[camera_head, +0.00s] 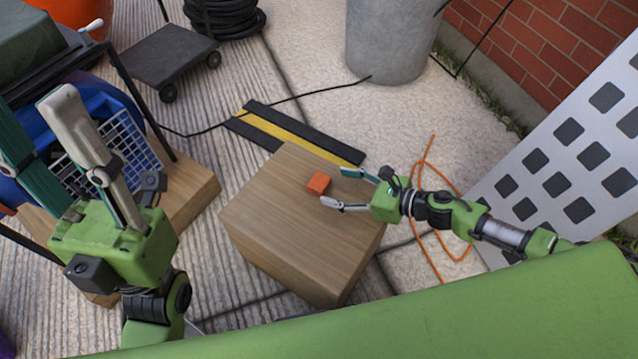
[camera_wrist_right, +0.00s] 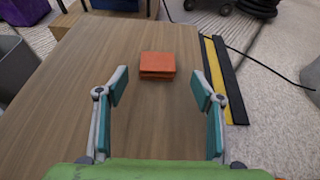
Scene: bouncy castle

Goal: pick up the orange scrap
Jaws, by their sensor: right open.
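The orange scrap (camera_head: 318,183) is a small block on top of a wooden box (camera_head: 270,225), near its right side in the head view. In the right wrist view the scrap (camera_wrist_right: 157,65) lies just beyond the fingertips, centred between them. My right gripper (camera_head: 337,188) is open and empty, its two fingers over the box top and pointing at the scrap. In the right wrist view my right gripper (camera_wrist_right: 159,88) shows a finger at either side, apart from the scrap. My left gripper (camera_head: 60,130) is at the left with its fingers spread and nothing seen between them.
A black and yellow strip (camera_head: 300,134) lies behind the box. A grey bin (camera_head: 392,38) stands at the back, with a wheeled platform (camera_head: 165,52) at back left. An orange cord (camera_head: 440,245) and a white perforated panel (camera_head: 570,150) are at the right. The box top around the scrap is clear.

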